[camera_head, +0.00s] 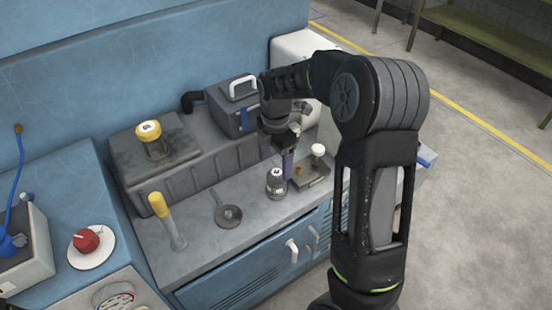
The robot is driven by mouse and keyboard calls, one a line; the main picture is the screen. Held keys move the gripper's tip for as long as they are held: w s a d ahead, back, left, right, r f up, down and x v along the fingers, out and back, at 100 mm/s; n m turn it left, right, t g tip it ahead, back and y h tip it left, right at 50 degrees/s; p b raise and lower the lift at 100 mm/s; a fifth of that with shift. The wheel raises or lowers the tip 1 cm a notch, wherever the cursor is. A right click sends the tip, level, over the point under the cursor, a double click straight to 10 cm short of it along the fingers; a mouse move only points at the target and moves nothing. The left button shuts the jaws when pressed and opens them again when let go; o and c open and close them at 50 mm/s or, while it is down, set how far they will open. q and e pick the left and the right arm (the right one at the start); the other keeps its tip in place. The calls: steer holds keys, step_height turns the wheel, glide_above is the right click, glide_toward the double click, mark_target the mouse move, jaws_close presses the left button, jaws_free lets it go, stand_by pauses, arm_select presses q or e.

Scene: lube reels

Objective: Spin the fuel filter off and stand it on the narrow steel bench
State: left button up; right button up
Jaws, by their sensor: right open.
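A small dark grey canister (275,186) with a pale label stands upright on the narrow grey bench top (200,250); it looks like the fuel filter, but its label is too small to read. My right gripper (279,160) is open with its fingers pointing down, just behind and above the canister. A yellow-capped fitting (150,135) with a label stands on the dark raised block at the back left. My left gripper is not in view.
A yellow-handled tool (166,218) stands upright at the left of the bench, beside a grey funnel-like piece (228,213). A small tray (314,178) with a white-knobbed part lies right of the canister. A blue-grey box (230,110) stands behind.

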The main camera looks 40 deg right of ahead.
mark_target(277, 173)
step_height(277, 173, down, 7)
steer(key=shift+f, duration=0.15)
steer(key=shift+c, duration=0.5)
steer(key=c, duration=1.6)
steer(key=shift+n, duration=2.6)
steer(key=shift+s+n, duration=0.1)
steer(key=shift+n, duration=0.5)
steer(key=n, duration=0.4)
